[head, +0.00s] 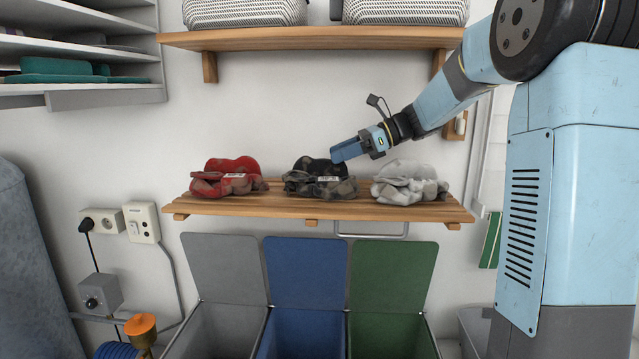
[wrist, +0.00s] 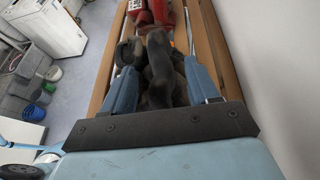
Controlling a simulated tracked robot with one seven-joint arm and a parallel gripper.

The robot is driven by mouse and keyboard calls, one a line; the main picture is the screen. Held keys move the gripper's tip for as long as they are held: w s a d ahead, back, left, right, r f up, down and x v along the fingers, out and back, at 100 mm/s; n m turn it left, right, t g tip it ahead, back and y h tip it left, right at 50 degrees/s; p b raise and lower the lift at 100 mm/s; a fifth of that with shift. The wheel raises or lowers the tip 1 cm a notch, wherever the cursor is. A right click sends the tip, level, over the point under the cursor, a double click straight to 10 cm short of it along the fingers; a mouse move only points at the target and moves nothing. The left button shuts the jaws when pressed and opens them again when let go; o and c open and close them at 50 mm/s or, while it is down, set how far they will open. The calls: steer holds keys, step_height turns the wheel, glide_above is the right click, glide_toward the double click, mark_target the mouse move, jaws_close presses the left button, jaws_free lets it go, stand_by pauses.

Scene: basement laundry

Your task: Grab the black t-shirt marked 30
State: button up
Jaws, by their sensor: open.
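The black t-shirt (head: 318,180) lies crumpled in the middle of the wooden wall shelf (head: 290,205). It has a small white label on its front, too small to read. My gripper (head: 339,156) reaches in from the right, at the upper right side of the black t-shirt. In the wrist view the black t-shirt (wrist: 160,72) lies between the two blue fingers of my gripper (wrist: 163,76). The fingers are spread apart, one on either side of the cloth. I cannot tell whether they touch it.
A red garment (head: 228,178) lies left of the black t-shirt and a white-grey one (head: 408,183) lies right, under my forearm. An upper shelf (head: 310,38) with baskets hangs above. Grey, blue (head: 305,275) and green bins with raised lids stand below.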

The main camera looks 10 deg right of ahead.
mark_target(322, 159)
steer(key=shift+x, duration=2.65)
steer(key=shift+f, duration=0.1)
jaws_close()
